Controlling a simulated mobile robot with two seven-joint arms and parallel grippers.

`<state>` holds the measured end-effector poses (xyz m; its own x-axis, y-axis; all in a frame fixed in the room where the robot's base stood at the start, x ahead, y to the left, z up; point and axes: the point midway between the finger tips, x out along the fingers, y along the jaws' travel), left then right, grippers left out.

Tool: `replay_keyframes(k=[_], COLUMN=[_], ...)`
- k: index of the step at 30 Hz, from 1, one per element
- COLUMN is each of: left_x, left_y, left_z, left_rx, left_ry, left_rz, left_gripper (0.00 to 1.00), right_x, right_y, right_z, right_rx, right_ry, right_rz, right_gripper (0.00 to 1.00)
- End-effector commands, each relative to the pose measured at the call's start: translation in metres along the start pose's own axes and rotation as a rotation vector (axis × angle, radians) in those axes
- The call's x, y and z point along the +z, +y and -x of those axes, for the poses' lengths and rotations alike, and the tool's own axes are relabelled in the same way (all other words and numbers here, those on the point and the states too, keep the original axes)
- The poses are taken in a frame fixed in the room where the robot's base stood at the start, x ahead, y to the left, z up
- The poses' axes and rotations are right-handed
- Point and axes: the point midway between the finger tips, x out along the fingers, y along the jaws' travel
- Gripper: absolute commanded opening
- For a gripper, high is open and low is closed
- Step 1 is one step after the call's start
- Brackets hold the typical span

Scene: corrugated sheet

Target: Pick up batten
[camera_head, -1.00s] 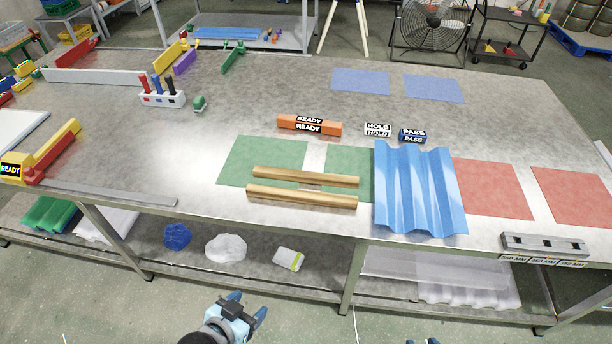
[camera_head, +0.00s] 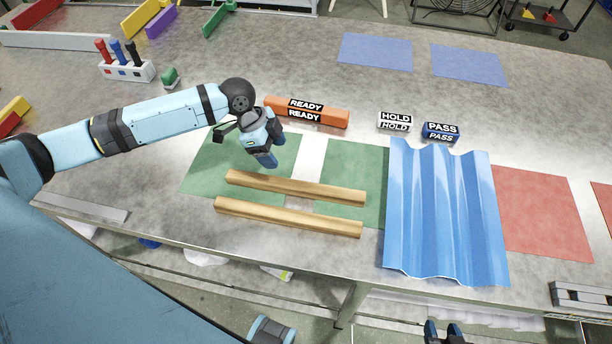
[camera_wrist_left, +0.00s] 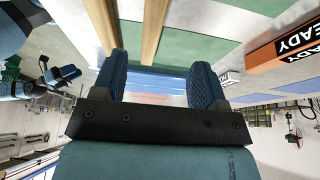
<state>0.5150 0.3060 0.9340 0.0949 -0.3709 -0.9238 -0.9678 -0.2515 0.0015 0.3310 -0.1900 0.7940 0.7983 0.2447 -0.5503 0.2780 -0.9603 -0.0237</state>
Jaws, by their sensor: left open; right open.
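Two wooden battens lie side by side across the green mats, the far batten (camera_head: 295,188) and the near batten (camera_head: 288,218). Both also show at the top of the left wrist view, one batten (camera_wrist_left: 153,28) beyond the gap between the fingers and the other (camera_wrist_left: 103,22) to its left. My left gripper (camera_head: 272,146) is open and empty, above the left green mat, just behind the far batten's left part. Its open fingers (camera_wrist_left: 160,78) show in the wrist view. My right gripper (camera_head: 444,330) is open at the bottom edge, in front of the table.
A blue corrugated sheet (camera_head: 440,215) lies right of the battens. Behind them stand an orange READY block (camera_head: 306,112), a white HOLD block (camera_head: 395,121) and a blue PASS block (camera_head: 440,131). Red mats (camera_head: 540,212) lie right; blue mats (camera_head: 376,52) lie behind.

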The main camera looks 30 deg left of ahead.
Motion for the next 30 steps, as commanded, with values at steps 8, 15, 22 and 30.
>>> replay_keyframes(k=[8, 15, 22, 30], left_x=[0.0, 0.0, 0.001, 0.002], left_y=[0.001, 0.001, 0.004, 0.005], left_z=[-0.046, -0.08, -0.1, -0.133], left_rx=[0.006, 0.004, 0.005, 0.002], left_ry=[0.0, 0.0, -0.001, 0.0], left_rz=[0.001, 0.0, 0.001, 0.0], left_gripper=[0.66, 0.66, 0.66, 0.66], right_x=[0.003, 0.003, 0.002, 0.0], right_y=[0.001, 0.004, 0.004, 0.003], right_z=[0.003, 0.001, 0.002, 0.003], right_rx=[0.001, 0.005, 0.006, 0.005], right_ry=[-0.005, -0.005, -0.006, -0.005], right_rz=[0.003, 0.004, 0.004, 0.003], right_gripper=[0.43, 0.43, 0.43, 0.43])
